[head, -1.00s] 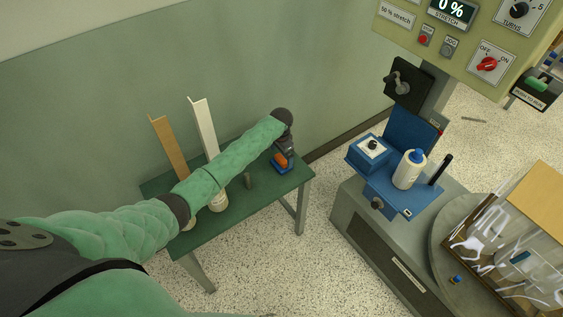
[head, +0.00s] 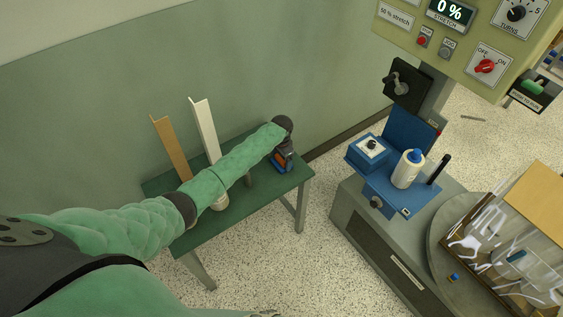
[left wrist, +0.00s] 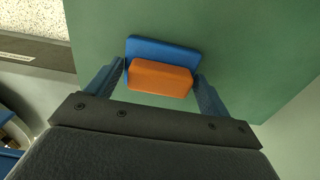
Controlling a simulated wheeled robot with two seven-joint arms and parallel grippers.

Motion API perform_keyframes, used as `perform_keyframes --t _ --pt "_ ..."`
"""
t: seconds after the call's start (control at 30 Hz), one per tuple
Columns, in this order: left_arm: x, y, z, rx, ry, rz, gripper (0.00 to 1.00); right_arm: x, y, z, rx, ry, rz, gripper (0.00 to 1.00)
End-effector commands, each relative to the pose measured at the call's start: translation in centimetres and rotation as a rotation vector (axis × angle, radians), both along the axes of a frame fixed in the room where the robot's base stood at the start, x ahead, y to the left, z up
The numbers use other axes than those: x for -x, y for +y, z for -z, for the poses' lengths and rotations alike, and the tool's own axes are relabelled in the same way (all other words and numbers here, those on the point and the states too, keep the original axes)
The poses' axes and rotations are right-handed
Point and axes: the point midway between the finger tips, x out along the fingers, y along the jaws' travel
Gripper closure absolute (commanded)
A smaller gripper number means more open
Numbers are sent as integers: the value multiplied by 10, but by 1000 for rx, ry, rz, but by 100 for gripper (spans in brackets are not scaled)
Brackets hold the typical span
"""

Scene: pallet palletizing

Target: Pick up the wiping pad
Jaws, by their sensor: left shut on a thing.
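The wiping pad (left wrist: 160,78) is an orange block with a blue layer behind it in the left wrist view. It sits between the two fingers of my left gripper (left wrist: 163,84), which is shut on it. The green table top (left wrist: 230,40) fills the view behind the pad. In the head view my left gripper (head: 284,160) is at the right end of the green table (head: 240,201), and mostly its dark body and a bit of blue pad show there. The orange part is largely hidden in the head view. My right gripper is not in view.
A brown corner post (head: 172,150) and a white one (head: 206,130) stand at the table's back left. A wrapping machine (head: 415,135) with a blue shelf and white bottle (head: 408,170) stands to the right. Clear floor (head: 270,270) lies between.

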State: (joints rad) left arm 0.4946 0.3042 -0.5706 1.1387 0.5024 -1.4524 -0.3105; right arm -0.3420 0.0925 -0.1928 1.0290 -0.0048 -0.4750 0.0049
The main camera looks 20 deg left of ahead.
Motion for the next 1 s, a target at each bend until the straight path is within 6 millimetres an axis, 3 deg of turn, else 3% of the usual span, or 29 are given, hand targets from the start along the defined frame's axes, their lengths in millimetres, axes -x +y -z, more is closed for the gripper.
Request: perform_keyframes --t 0.27,0.47,0.8,1.0 --pt "-1 1 -9 0 -2 0 42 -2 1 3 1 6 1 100" --pt "-1 0 -36 1 -3 2 42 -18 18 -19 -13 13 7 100" --pt "14 -70 -80 2 -3 2 42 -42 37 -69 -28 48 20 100" --pt "21 -98 -99 1 -2 2 42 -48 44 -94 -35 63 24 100"
